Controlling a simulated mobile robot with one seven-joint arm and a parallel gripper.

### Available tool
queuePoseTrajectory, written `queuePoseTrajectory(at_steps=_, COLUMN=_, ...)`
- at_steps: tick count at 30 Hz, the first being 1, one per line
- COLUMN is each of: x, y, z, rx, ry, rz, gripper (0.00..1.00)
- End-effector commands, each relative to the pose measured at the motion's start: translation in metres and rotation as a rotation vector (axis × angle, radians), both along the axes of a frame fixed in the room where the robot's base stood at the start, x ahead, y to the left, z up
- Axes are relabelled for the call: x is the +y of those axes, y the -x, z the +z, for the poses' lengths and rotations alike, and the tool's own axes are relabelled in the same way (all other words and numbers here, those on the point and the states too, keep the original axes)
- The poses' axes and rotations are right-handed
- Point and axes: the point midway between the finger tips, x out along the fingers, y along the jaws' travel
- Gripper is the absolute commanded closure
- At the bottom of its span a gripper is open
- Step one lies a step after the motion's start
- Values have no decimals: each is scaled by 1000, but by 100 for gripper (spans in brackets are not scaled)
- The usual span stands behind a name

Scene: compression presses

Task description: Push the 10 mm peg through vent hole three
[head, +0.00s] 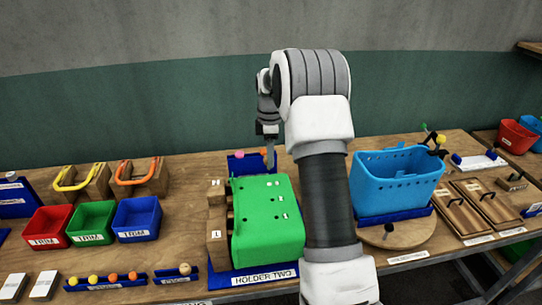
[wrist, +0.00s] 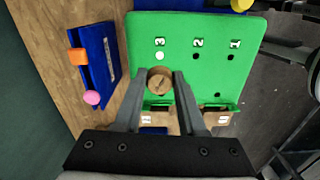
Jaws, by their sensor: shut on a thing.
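The green press body (head: 268,222) sits in a blue holder labelled as holder two. In the wrist view its green face (wrist: 187,28) carries labels 3, 2 and 1 from left to right. The hole under label 3 (wrist: 159,56) shows white; the holes under 2 (wrist: 195,57) and 1 (wrist: 230,57) look dark. My gripper (wrist: 160,84) is shut on a round wooden piece (wrist: 159,79), probably the peg's head, just below hole three in the picture. Its shaft is hidden, and I cannot tell its size. In the head view my gripper (head: 270,155) is beyond the green body.
A blue rack (wrist: 97,55) with an orange peg (wrist: 77,56) and a pink peg (wrist: 91,97) stands beside the green body. Wooden blocks (head: 217,243) flank its left side. A light-blue basket (head: 398,183) stands to the right; small bins (head: 137,217) stand to the left.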

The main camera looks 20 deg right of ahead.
Motion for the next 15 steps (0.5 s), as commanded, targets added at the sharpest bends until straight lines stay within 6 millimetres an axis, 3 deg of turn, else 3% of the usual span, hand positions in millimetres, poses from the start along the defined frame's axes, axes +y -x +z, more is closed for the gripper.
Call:
queuePoseTrajectory(at_steps=4, x=0, y=0, z=0, rx=0, ry=-1, rz=0, gripper=100)
queuePoseTrajectory(at_steps=15, x=0, y=0, z=-29, rx=1, ry=-1, rz=-1, gripper=100)
